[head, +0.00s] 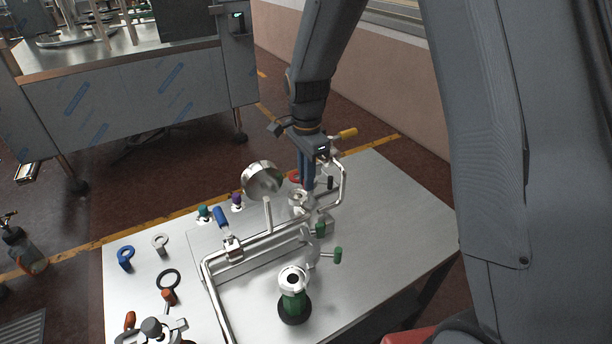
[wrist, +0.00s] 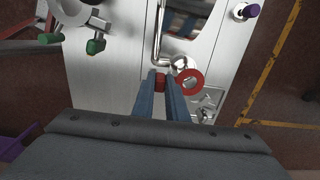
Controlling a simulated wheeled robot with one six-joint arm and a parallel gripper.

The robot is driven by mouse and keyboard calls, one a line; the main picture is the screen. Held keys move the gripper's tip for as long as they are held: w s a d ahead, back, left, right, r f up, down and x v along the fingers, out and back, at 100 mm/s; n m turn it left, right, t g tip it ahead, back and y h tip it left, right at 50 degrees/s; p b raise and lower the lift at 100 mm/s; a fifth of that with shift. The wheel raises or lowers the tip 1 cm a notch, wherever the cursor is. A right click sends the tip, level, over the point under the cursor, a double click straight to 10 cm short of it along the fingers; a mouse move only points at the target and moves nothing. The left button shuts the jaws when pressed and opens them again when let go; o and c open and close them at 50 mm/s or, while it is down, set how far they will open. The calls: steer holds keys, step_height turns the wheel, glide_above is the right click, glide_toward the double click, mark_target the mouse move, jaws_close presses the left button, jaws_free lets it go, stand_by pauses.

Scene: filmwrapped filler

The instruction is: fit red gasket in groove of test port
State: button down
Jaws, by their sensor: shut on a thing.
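The red gasket is a flat ring (wrist: 189,82) with a red block-like grip. My gripper (wrist: 161,80) has its two blue fingers shut on the grip, and the ring sticks out to the right of the fingertips in the wrist view. In the head view my gripper (head: 307,186) points down over the pipework, and only a sliver of the gasket (head: 294,178) shows left of the fingers. A round steel fitting (head: 299,197), which looks like the test port, stands just below the fingertips. It shows beside the ring in the wrist view (wrist: 180,62). Its groove cannot be made out.
A steel pipe (head: 262,242) with a gauge (head: 262,179) crosses the metal table (head: 400,220). A green-bodied fitting (head: 293,296) stands in front. The table's right side is clear.

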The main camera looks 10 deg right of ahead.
steer(key=shift+p, duration=0.3)
steer(key=shift+f+b, duration=0.95)
steer(key=shift+f, duration=1.3)
steer(key=shift+p, duration=0.45)
steer(key=shift+f, duration=0.1)
steer(key=shift+f, duration=0.55)
steer(key=shift+f+b, duration=0.3)
steer(key=shift+f, duration=0.3)
stand_by(0.7)
steer(key=c, duration=1.7)
jaws_free()
steer(key=shift+w+a, duration=0.1)
steer(key=shift+a, duration=0.05)
